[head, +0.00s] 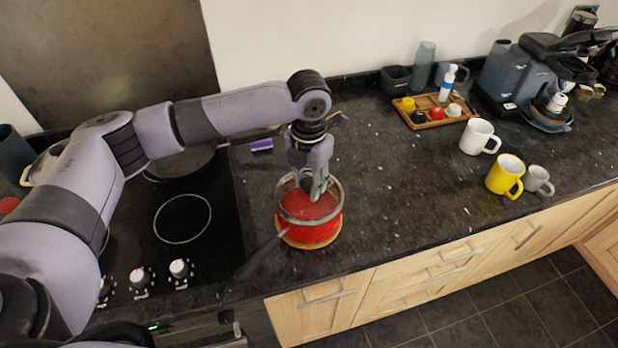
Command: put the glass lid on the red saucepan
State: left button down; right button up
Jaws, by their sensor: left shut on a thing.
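The red saucepan (318,234) stands on a round wooden board (312,246) on the dark granite counter, right of the hob. Its dark handle (262,256) points to the lower left. The glass lid (282,190), clear with a grey rim, is over the saucepan's mouth, and red shows through it. My left gripper (313,191) points down from above and is shut on the lid near its middle; the fingers hide the knob in part. I cannot tell whether the lid's rim touches the pan or hangs just above it. My right gripper is not in view.
The black hob (182,218) is at left, with a dark pan (182,163) at its back. A purple box (262,144) lies behind the saucepan. White (477,137), yellow (505,175) and grey (538,181) mugs and a wooden tray (436,123) stand right. Counter between is clear.

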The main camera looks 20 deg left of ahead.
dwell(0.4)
pick_arm(q)
jog(key=shift+p, duration=0.4)
jog(key=shift+f, duration=0.1)
jog(key=c, duration=1.1)
grip_release()
jog(key=shift+o, duration=0.3)
jog(key=o, duration=0.4)
jog(key=shift+o, duration=0.2)
